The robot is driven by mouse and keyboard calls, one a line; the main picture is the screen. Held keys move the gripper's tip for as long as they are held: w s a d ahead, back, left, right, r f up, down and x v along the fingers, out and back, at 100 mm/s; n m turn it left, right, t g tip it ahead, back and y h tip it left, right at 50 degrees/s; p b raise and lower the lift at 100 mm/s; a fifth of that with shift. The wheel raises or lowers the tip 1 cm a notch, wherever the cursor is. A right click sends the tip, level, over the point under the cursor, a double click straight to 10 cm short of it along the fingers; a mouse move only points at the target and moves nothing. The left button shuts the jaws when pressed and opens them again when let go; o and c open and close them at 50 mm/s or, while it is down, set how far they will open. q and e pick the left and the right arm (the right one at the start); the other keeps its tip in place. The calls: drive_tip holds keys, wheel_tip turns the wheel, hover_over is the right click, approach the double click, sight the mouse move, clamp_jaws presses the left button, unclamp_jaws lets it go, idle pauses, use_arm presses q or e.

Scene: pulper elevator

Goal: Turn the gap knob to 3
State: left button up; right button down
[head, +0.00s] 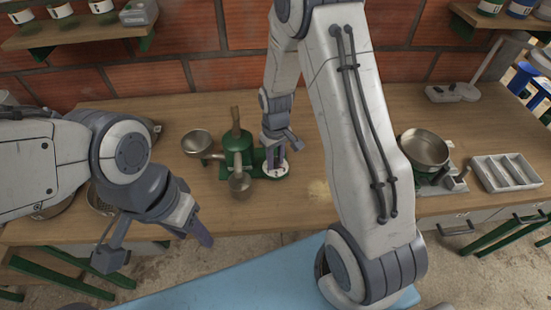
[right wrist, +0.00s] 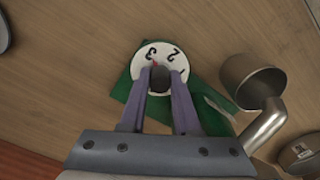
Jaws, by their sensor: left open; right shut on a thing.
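The white dial (right wrist: 166,53) shows the numbers 3, 2 and 1 in the right wrist view. The gap knob (right wrist: 159,82) is a dark round piece at its middle, and a small red mark shows close by the 3. My right gripper (right wrist: 160,74) is shut on the knob, one finger on each side. In the head view the dial (head: 282,174) sits on the green base beside the green pulper (head: 238,150), under my right gripper (head: 277,160). My left gripper (head: 152,248) is open and empty over the table's front edge, away from the pulper.
A metal bowl (head: 196,142) and a metal cup (head: 240,185) are close to the pulper. A pan (head: 425,148) and a divided tray (head: 506,173) stand at the right. Shelves with jars hang on the brick wall. The wooden tabletop (head: 205,205) is clear in front of the pulper.

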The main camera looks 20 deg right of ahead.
sight(275, 159)
drive_tip(key=shift+w, duration=0.1)
drive_tip(key=c, duration=0.6)
unclamp_jaws()
drive_tip(key=shift+c, duration=0.2)
drive_tip(key=shift+r, duration=0.1)
wheel_tip(275, 159, up, 10)
drive_tip(key=shift+r, duration=0.2)
